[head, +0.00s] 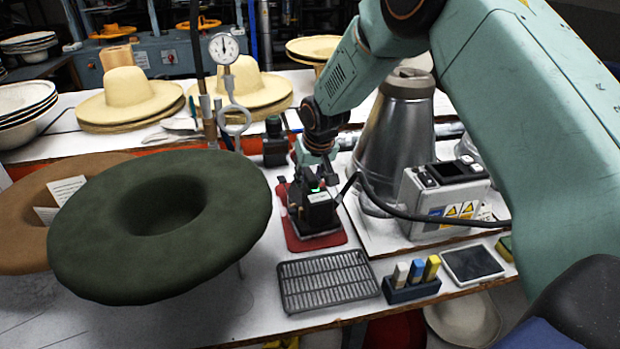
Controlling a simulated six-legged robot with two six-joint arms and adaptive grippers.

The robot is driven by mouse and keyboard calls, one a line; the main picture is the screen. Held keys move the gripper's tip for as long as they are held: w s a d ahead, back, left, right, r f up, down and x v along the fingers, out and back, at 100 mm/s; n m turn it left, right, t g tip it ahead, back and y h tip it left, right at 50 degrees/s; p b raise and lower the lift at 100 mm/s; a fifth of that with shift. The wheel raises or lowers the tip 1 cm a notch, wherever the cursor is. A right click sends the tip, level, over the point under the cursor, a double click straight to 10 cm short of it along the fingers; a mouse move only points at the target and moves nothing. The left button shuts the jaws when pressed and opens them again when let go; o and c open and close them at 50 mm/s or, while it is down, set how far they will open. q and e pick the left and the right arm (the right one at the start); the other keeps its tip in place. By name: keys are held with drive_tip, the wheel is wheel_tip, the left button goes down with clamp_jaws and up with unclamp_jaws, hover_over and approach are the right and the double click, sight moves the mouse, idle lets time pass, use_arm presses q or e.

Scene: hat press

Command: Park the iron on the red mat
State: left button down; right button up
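The iron (317,211) is a small dark, boxy tool with a green-lettered label. It appears upright over the red mat (318,243), whose front and left edges show around its base. I cannot tell for certain whether its base touches the mat. My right gripper (318,172) reaches down from above, with its fingers at the iron's top. The iron's handle is mostly hidden by the gripper, so I cannot tell whether the fingers grip it. My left gripper is not in view.
A large green felt hat (225,215) stands left of the mat. A metal grid rack (327,281) lies in front, beside a holder with colored sticks (411,290). A grey control box (442,199) and a metal cone (396,135) stand right, with a black cable nearby.

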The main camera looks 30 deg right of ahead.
drive_tip(key=shift+o, duration=1.3)
drive_tip(key=shift+s+a+r, duration=0.1)
drive_tip(key=shift+s, duration=0.2)
drive_tip(key=shift+w+f, duration=0.2)
drive_tip(key=shift+f, duration=0.1)
drive_tip(key=shift+s+f, duration=0.1)
drive_tip(key=shift+f, duration=0.25)
drive_tip(key=v, duration=1.2)
drive_tip(key=shift+w+r, duration=0.25)
drive_tip(key=shift+r, duration=0.15)
drive_tip(key=shift+f, duration=0.1)
